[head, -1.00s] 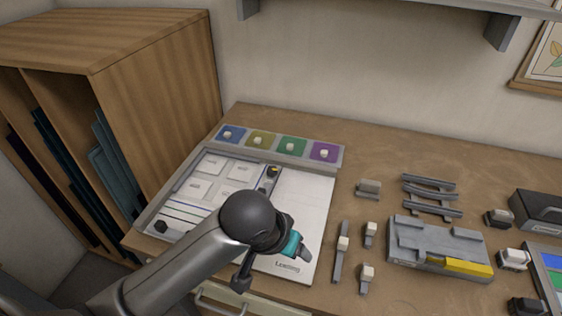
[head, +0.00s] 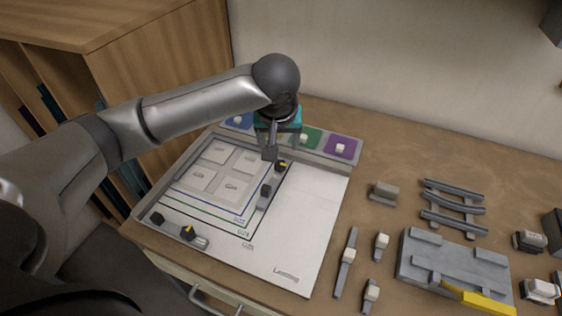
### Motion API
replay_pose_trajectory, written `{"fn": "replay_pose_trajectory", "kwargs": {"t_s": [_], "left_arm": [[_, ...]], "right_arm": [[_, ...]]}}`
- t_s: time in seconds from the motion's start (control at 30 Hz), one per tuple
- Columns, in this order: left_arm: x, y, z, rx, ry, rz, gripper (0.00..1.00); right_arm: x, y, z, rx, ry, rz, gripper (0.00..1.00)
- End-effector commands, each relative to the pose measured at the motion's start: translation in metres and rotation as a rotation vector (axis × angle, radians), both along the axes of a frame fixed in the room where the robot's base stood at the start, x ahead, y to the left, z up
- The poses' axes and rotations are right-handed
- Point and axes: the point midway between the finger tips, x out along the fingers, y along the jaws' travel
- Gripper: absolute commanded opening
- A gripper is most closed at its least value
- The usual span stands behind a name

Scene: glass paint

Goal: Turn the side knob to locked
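The white board (head: 300,240) lies on the desk with four thin square tiles and coloured outlines on its left part. A black knob with a yellow mark (head: 282,166) sits at the right side of the outlines, near the far end. A second yellow-marked black knob (head: 188,231) sits at the front edge. Which of the two is the side knob is not labelled. My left gripper (head: 270,152) points down just left of and above the far knob; contact is unclear. Its finger gap is too small and partly hidden to judge. My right gripper is not in view.
A black block on a grey slide (head: 265,192) is close in front of the far knob. A strip of coloured pads (head: 340,146) runs behind, partly covered by my gripper. Grey fixtures (head: 455,260) and small clamps stand right. The board's right part is clear.

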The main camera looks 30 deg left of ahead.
Motion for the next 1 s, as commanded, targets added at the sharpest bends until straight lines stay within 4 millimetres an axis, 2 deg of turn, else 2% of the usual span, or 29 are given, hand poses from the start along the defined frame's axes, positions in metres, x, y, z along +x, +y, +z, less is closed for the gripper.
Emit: {"fn": "replay_pose_trajectory", "kwargs": {"t_s": [0.03,0.3,0.5,0.7,1.0], "left_arm": [[0.003,0.002,-0.012,0.003,0.003,0.002,0.7],[0.024,0.01,-0.066,0.0,0.002,-0.001,0.7],[0.036,0.016,-0.098,0.001,-0.001,-0.002,0.7],[0.044,0.019,-0.116,0.001,-0.001,-0.003,0.7],[0.046,0.02,-0.121,0.001,-0.002,-0.004,0.7]], "right_arm": [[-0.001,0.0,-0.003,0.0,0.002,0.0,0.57],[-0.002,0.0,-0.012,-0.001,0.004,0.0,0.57],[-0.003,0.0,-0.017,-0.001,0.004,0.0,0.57],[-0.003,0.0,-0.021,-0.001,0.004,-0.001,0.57],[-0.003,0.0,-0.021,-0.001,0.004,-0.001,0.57]]}}
